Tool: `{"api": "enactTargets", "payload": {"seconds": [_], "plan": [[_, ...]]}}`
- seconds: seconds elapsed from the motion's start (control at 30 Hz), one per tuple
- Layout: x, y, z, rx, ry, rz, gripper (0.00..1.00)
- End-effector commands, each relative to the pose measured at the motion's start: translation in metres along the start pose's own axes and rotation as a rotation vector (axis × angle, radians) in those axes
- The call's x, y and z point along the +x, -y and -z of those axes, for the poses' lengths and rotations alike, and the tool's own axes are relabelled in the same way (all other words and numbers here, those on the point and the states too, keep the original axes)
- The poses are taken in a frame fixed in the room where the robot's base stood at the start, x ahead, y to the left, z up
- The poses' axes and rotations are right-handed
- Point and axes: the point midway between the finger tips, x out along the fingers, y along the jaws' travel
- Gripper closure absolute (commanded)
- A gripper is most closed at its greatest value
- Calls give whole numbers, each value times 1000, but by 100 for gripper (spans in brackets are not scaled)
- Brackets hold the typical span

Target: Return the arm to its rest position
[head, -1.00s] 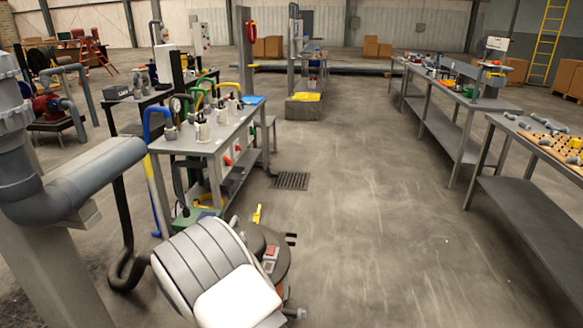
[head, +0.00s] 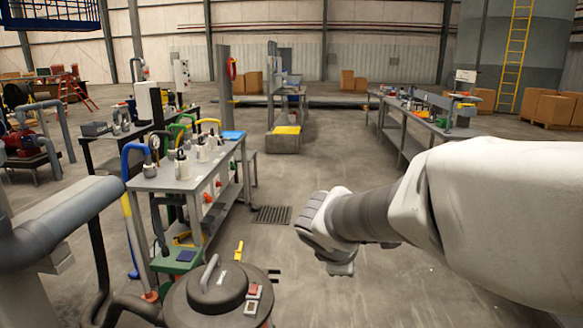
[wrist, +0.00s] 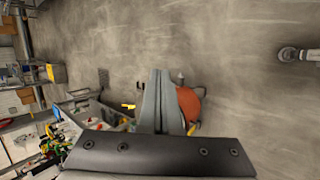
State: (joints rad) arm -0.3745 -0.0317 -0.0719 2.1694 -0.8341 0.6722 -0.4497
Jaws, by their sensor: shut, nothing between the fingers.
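My arm (head: 480,215) reaches in from the right edge of the head view, bent at mid-picture, above the floor. In the head view its far end points down and left, and the fingers are not clear there. In the wrist view my gripper (wrist: 160,75) shows its two fingers pressed together, with nothing between them. It hangs free and touches nothing that I can see.
A dark lidded drum (head: 215,290) stands low in front, left of my arm. A grey bench (head: 160,183) with jugs and hoses is beyond it. A thick grey pipe (head: 70,220) is at left. The middle floor (head: 320,165) is clear.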

Motion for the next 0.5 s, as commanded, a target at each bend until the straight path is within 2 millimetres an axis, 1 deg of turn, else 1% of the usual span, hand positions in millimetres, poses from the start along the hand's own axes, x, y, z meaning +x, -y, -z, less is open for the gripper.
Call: {"api": "enactTargets", "payload": {"seconds": [0.03, 0.1, 0.2, 0.33, 0.4, 0.5], "plan": [[-12, 6, -18, 112, -2, 18, 100], [-27, 19, -38, 269, -5, 52, 100], [-47, 39, -61, 488, -13, 100, 100], [-73, 69, -82, 763, -32, 164, 100], [-86, 85, -89, 903, -45, 198, 100], [-102, 106, -94, 1080, -67, 246, 100]]}}
